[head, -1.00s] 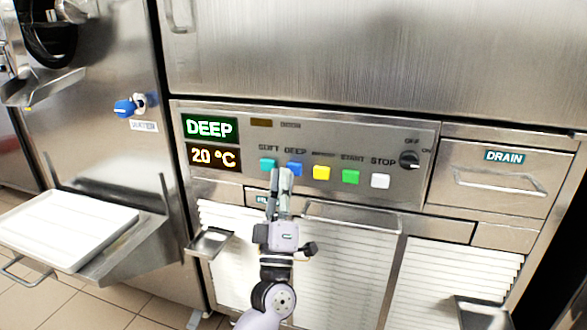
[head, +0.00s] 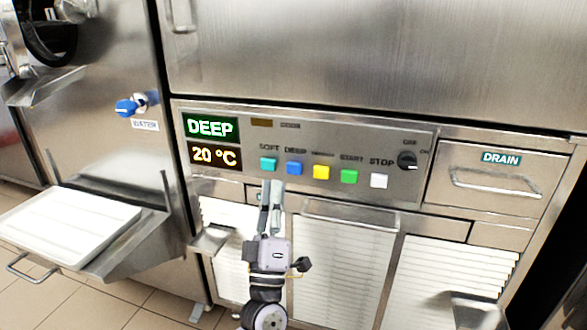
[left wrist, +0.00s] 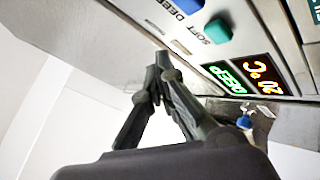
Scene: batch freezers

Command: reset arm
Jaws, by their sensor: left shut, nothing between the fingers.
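My left gripper (head: 271,188) is shut and empty in the head view. Its fingertips point up, just below the teal SOFT button (head: 268,164) and the blue DEEP button (head: 295,168). In the left wrist view the gripper (left wrist: 160,62) has its fingertips together, with the teal button (left wrist: 218,31) and blue button (left wrist: 189,5) above and beyond it. The green display (head: 209,127) reads DEEP and the orange one (head: 215,156) reads 20 °C. My right gripper is in neither view.
The panel also has a yellow button (head: 321,172), a green START button (head: 349,176), a white STOP button (head: 379,181) and a black OFF/ON knob (head: 407,160). A DRAIN drawer (head: 497,180) is at right. A white tray (head: 66,228) on a shelf and a blue WATER tap (head: 126,107) are at left.

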